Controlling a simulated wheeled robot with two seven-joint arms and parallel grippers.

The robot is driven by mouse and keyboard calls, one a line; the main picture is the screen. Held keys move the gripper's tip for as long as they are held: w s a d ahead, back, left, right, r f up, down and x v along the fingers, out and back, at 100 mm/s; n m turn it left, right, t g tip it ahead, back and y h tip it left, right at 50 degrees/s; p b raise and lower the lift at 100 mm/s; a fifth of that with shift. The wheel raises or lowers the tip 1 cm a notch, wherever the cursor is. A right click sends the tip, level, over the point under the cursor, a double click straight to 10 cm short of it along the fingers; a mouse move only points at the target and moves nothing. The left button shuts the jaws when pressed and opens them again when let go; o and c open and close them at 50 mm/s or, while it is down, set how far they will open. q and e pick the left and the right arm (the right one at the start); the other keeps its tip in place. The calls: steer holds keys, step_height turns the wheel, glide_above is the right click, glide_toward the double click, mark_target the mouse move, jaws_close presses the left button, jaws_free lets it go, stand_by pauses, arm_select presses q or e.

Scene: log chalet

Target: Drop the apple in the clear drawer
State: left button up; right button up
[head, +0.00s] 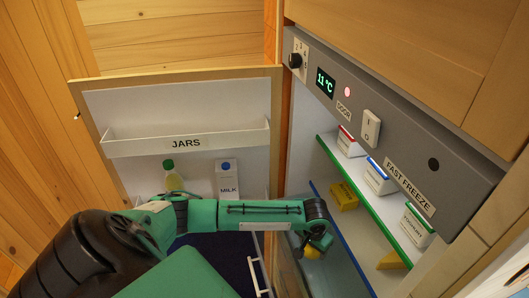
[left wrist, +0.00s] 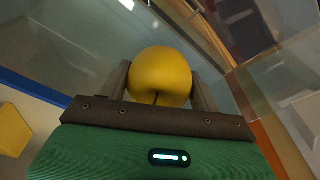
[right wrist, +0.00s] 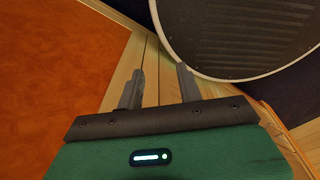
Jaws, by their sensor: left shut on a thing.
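My left gripper (head: 314,250) reaches into the open fridge in the head view. It is shut on a yellow apple (left wrist: 161,76), which sits between its two fingers in the left wrist view. The apple also shows below the gripper in the head view (head: 312,253). A see-through drawer (head: 284,268) with a white handle (head: 257,276) appears low in the fridge opening; my arm hides part of it. The apple is over or near this drawer; its height cannot be told. My right gripper (right wrist: 160,88) is open and empty in the right wrist view.
The open fridge door carries a JARS rack (head: 186,140), a bottle and a MILK carton (head: 227,180). A green-edged shelf (head: 376,193) holds several cartons. A blue-edged shelf (head: 342,240) lies below it, near the gripper. A round dark object (right wrist: 240,35) is near my right gripper.

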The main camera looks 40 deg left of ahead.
arm_select(q)
step_height(320, 180, down, 2)
steer(key=shift+f+b, duration=0.1)
steer(key=shift+b, duration=0.75)
steer(key=shift+f+b, duration=0.25)
steer(key=shift+b, duration=0.15)
steer(key=o, duration=1.1)
steer(key=shift+o, duration=0.2)
steer(key=shift+r, duration=0.1)
steer(key=r+b, duration=0.1)
steer(key=r, duration=0.3)
steer(key=s+r+b, duration=0.1)
steer(key=r, duration=0.3)
steer(key=s+r+b, duration=0.1)
steer(key=r, duration=0.3)
steer(key=shift+r, duration=0.8)
